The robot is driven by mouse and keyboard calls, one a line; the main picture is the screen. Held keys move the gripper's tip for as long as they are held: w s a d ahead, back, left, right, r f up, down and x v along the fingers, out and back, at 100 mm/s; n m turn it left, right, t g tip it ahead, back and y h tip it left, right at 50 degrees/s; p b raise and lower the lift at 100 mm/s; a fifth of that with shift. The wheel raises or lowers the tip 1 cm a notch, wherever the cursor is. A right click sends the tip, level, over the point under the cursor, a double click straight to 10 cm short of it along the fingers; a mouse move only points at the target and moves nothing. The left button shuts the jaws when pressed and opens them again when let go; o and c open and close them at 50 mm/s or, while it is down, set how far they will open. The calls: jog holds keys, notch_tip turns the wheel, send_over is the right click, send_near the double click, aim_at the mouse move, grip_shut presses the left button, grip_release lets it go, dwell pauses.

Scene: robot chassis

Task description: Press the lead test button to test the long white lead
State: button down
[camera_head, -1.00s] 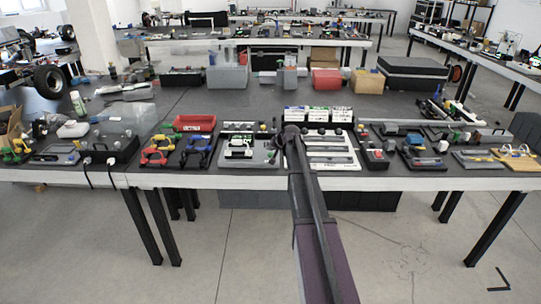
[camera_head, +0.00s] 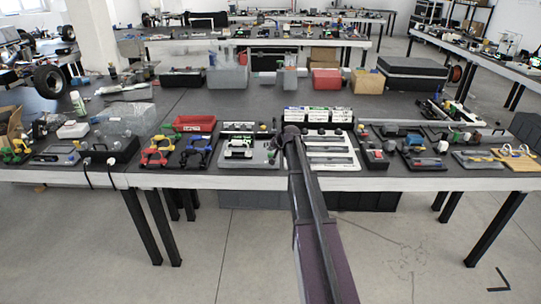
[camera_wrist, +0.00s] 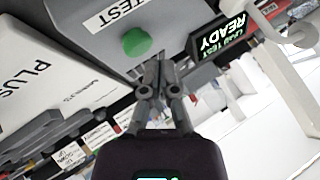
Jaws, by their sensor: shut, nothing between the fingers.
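In the wrist view a round green button (camera_wrist: 137,42) sits on a grey housing (camera_wrist: 95,38) below a label reading TEST (camera_wrist: 113,15). A dark display (camera_wrist: 222,37) beside it shows TEST READY in light letters. My gripper (camera_wrist: 154,68) is shut and empty. Its fingertips show just below and right of the green button in the picture; I cannot tell whether they touch the housing. In the head view my gripper (camera_head: 290,131) is above the table, between a grey panel (camera_head: 236,180) and a white panel (camera_head: 345,166). I cannot make out the long white lead.
A white box marked PLUS (camera_wrist: 28,92) lies left in the wrist view. A white curved part (camera_wrist: 292,58) stands at the right. In the head view, a red bin (camera_head: 194,123), blue and red tools and several devices crowd the table's front (camera_head: 215,181).

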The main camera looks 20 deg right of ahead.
aim_at(271, 155)
jog(key=shift+f, duration=0.15)
jog(key=shift+f+b, duration=0.3)
jog(key=shift+b, duration=0.15)
jog(key=shift+f+b, duration=0.4)
jog(key=shift+b, duration=0.05)
dwell(0.9)
jog(key=shift+r, duration=0.1)
jog(key=shift+r+p, duration=0.8)
jog(key=shift+p, duration=0.15)
notch_tip(271, 155, up, 5)
jog(key=p, duration=0.5)
dwell(0.4)
dwell(0.8)
